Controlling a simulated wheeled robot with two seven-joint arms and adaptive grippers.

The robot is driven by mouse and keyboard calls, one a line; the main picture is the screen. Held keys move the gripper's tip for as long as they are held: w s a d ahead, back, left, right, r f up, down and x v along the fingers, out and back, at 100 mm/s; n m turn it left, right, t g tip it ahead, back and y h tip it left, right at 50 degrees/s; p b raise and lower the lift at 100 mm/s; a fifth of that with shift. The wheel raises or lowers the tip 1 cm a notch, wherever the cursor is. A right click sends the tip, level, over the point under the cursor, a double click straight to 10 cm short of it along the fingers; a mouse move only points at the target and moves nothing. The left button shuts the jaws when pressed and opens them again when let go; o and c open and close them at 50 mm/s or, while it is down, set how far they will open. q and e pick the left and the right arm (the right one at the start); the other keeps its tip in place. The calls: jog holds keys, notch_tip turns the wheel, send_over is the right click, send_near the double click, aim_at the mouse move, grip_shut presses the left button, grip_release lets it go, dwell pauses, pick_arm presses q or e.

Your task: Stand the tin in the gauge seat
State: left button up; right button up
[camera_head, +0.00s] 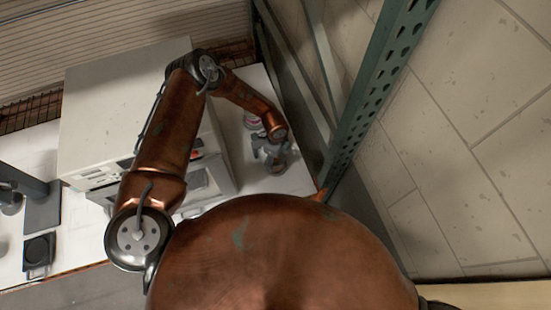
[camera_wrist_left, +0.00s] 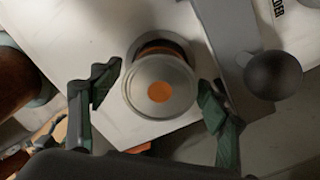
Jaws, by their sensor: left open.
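A tin (camera_wrist_left: 161,86) with a round grey lid and an orange dot in its middle shows in the left wrist view. A dark brown band of its side shows above the lid. My left gripper (camera_wrist_left: 156,102) is open, with one dark finger to each side of the tin and a gap at each side. In the head view my left gripper (camera_head: 272,152) is over the white counter, right of the white machine. The tin is not clear there. I cannot make out the gauge seat for sure. My right gripper is not in view.
The white machine (camera_head: 120,100) stands left of my left gripper. A green perforated post (camera_head: 365,95) rises close on the right. A small white and red object (camera_head: 252,120) stands behind the gripper. A black knob (camera_wrist_left: 272,75) is right of the tin.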

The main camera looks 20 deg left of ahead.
pick_arm(q)
jog(key=shift+r, duration=0.2)
notch_tip(320, 180, up, 12)
jog(key=b, duration=0.3)
jog(key=shift+b, duration=0.3)
dwell(0.4)
